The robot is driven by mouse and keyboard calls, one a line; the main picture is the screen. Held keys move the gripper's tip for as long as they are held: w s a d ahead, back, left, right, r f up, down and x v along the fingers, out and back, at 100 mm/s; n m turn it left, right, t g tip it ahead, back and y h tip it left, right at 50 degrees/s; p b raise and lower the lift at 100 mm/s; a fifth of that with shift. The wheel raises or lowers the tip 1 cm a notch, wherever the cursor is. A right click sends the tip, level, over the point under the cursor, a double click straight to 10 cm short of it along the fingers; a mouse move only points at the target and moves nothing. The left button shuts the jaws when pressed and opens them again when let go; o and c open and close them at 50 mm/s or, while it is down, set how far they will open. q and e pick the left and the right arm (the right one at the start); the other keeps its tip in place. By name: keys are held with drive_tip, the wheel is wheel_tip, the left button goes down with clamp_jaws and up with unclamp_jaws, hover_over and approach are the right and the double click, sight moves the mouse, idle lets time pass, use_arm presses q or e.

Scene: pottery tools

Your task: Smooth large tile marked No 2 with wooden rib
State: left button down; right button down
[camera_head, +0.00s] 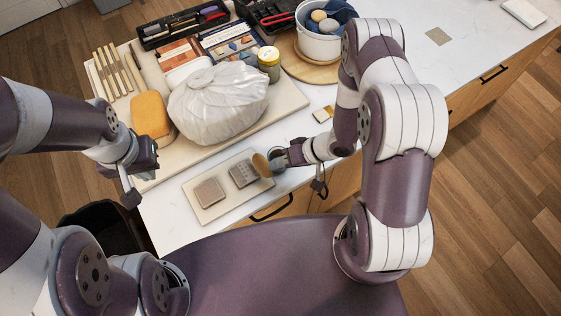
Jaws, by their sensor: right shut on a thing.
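Two square tiles lie on a pale board (222,203) near the counter's front edge. The left tile (208,192) is plain pinkish-beige; the right tile (243,174) is greyer with a textured surface. I cannot read a No 2 mark on either. The wooden rib (262,165) is tan and rounded, tilted upright at the right tile's right edge; I cannot tell if it touches the tile. My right gripper (280,160) is shut on the rib from the right. My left gripper (147,162) hangs at the counter's left edge, apart from the tiles; its jaw opening is unclear.
A large board (291,101) behind holds a plastic-wrapped lump (220,101), a yellow sponge (150,114), a jar (269,63) and several tools. A white bucket (318,44) stands at the back. The right counter is mostly clear.

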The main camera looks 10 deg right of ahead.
drive_tip(key=shift+w+a+f+b, duration=0.1)
drive_tip(key=shift+a+f+b, duration=0.1)
drive_tip(key=shift+a, duration=1.05)
drive_tip(key=shift+w+a+f+b, duration=0.1)
drive_tip(key=shift+a+f, duration=0.1)
drive_tip(key=shift+a, duration=1.1)
drive_tip(key=shift+a+f+b, duration=0.15)
drive_tip(key=shift+a+f, duration=0.05)
drive_tip(key=shift+a, duration=1.05)
drive_tip(key=shift+f, duration=0.15)
drive_tip(key=shift+f+b, duration=0.5)
drive_tip(key=shift+d+r, duration=0.1)
drive_tip(key=shift+d, duration=0.05)
